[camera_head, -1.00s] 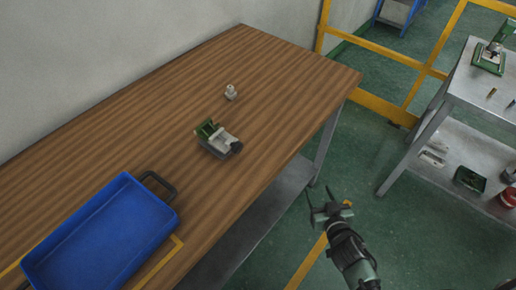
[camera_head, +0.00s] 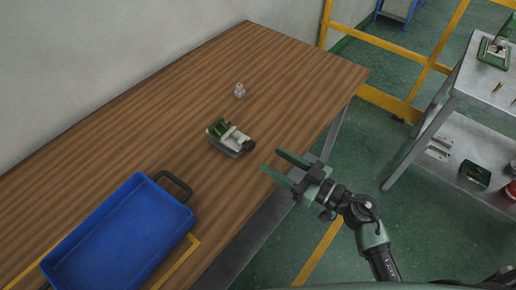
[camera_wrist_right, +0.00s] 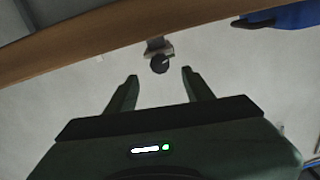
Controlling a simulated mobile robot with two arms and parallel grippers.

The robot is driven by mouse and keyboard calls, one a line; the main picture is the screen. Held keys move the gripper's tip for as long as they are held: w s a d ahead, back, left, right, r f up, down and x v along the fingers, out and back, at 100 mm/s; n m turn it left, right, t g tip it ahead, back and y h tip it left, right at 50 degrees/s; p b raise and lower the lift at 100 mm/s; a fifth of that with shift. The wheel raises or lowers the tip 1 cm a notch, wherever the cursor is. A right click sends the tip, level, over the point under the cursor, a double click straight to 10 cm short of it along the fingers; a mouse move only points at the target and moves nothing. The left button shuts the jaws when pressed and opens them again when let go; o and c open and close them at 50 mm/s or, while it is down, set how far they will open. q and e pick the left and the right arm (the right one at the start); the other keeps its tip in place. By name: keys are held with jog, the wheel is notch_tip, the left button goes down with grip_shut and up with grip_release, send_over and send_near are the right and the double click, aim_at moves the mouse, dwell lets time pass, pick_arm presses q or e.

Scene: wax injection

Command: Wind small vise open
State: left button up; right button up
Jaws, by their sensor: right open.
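The small vise (camera_head: 231,138), green and light grey with a dark round knob on its right end, sits on the wooden table. My right gripper (camera_head: 277,169) is open and empty, just right of the vise and apart from it. In the right wrist view the vise's dark knob (camera_wrist_right: 160,64) shows ahead, between and beyond the two fingers (camera_wrist_right: 160,85). The rest of the vise is mostly hidden there behind the knob and the table edge. My left gripper is not in view.
A blue tray (camera_head: 68,268) with a dark handle lies on the table at front left. A small pale object (camera_head: 240,91) stands behind the vise. The wooden table (camera_head: 290,70) is otherwise largely clear. A grey metal workbench (camera_head: 462,88) stands at the right.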

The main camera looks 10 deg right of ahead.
aim_at(253, 147)
jog(key=x, duration=0.6)
jog(key=shift+w+a, duration=0.15)
jog(key=shift+c, duration=0.3)
grip_shut()
